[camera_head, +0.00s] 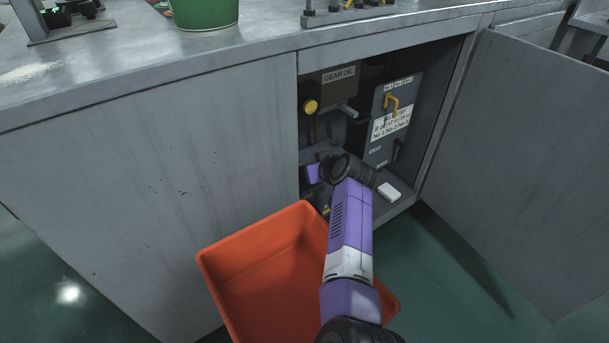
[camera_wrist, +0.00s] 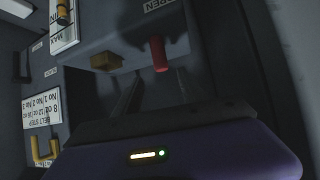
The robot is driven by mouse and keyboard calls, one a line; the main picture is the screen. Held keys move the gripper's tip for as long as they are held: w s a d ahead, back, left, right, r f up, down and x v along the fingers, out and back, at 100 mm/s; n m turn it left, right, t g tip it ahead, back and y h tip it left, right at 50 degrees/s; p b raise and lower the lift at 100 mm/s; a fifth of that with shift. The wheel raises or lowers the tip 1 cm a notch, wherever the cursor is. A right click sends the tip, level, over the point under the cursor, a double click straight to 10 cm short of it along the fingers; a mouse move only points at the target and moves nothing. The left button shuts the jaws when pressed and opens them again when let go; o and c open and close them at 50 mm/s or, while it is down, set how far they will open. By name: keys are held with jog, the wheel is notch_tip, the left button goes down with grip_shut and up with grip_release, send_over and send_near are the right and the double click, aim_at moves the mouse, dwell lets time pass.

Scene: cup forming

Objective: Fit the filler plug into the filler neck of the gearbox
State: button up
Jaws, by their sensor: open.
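My gripper reaches low into an open cabinet; in the wrist view its two dark fingers (camera_wrist: 158,88) are apart, with nothing visible held between them. A red cylindrical piece (camera_wrist: 160,53) sticks out from a grey housing (camera_wrist: 128,38) just beyond the fingertips. A brownish-yellow block-like piece (camera_wrist: 105,61) sits on the same housing, left of the red one. I cannot tell which is the filler plug, or where the filler neck is. In the head view my gripper (camera_head: 313,173) is mostly hidden by my wrist.
A box labelled gear oil (camera_head: 339,75) and a round yellow knob (camera_head: 311,107) are in the cabinet. A grey panel with a yellow handle (camera_head: 391,101) is to the right. A white block (camera_head: 389,192) lies on the cabinet floor. An orange bin (camera_head: 250,247) stands in front; the door (camera_head: 525,150) is open.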

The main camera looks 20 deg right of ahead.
jog(key=b+x, duration=0.1)
jog(key=x, duration=0.1)
jog(key=b+x, duration=0.1)
jog(key=shift+w+a+f, duration=0.1)
jog(key=shift+a+f, duration=0.1)
jog(key=shift+f, duration=0.3)
jog(key=shift+w+f, duration=0.15)
jog(key=shift+w, duration=0.15)
jog(key=shift+c, duration=0.5)
grip_shut()
